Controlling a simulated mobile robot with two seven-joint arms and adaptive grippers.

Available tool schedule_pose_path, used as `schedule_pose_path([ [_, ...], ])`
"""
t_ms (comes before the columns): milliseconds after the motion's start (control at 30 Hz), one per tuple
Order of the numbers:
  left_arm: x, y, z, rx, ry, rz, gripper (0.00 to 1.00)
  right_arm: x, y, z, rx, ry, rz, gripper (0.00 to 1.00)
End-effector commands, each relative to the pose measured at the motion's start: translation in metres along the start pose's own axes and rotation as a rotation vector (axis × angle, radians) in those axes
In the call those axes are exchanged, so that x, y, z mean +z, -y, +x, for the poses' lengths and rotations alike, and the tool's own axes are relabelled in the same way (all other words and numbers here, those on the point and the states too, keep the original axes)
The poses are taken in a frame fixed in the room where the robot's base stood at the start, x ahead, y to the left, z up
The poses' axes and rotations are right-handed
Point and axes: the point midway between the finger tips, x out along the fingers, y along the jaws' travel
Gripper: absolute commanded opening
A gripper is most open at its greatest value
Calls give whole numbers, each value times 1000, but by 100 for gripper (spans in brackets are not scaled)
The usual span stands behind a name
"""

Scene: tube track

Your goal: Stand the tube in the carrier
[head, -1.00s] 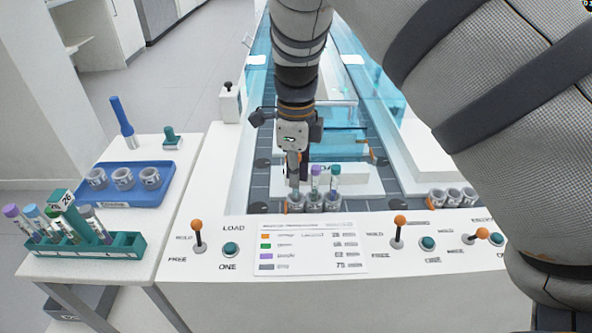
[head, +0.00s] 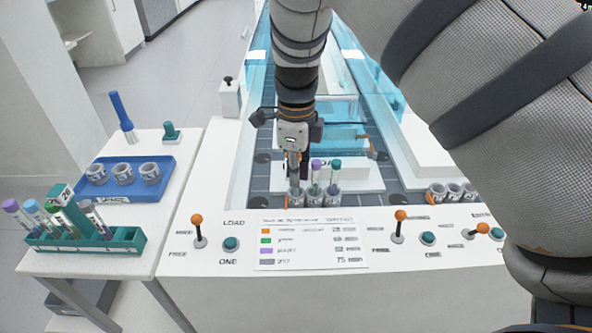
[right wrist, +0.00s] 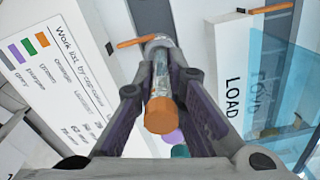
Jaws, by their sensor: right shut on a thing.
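My right gripper (head: 297,168) is shut on an orange-capped tube (right wrist: 160,113), with one finger on each side of it in the right wrist view. The tube points down at the leftmost carrier (head: 296,198) of a row at the front of the track; this grey-white ring also shows in the right wrist view (right wrist: 156,40). The tube's lower end is at the ring's mouth, but I cannot tell how deep it sits. The two carriers beside it hold a purple-capped tube (head: 316,172) and a teal-capped tube (head: 335,174). My left gripper is not in view.
A control panel with levers, buttons and a work list (head: 310,245) lies in front. A green rack (head: 130,243) with several tubes and a blue tray (head: 150,193) with empty carriers stand left. More carriers (head: 453,192) stand right. Blue clear covers (head: 335,100) flank the track.

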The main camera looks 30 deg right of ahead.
Motion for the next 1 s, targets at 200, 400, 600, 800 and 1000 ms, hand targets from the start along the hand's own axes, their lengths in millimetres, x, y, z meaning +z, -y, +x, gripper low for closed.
schedule_pose_path([
  [200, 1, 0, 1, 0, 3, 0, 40, 0, 0, 7, 1, -1, 0, 0],
  [400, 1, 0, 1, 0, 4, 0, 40, 0, 0, 9, 0, 0, -1, 0],
  [600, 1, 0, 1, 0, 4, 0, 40, 0, 0, 8, 0, 0, 0, 29],
  [800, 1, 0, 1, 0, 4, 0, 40, 0, 0, 8, 0, 0, 0, 34],
  [1000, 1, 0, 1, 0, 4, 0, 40, 0, 0, 9, 0, 0, 0, 34],
])
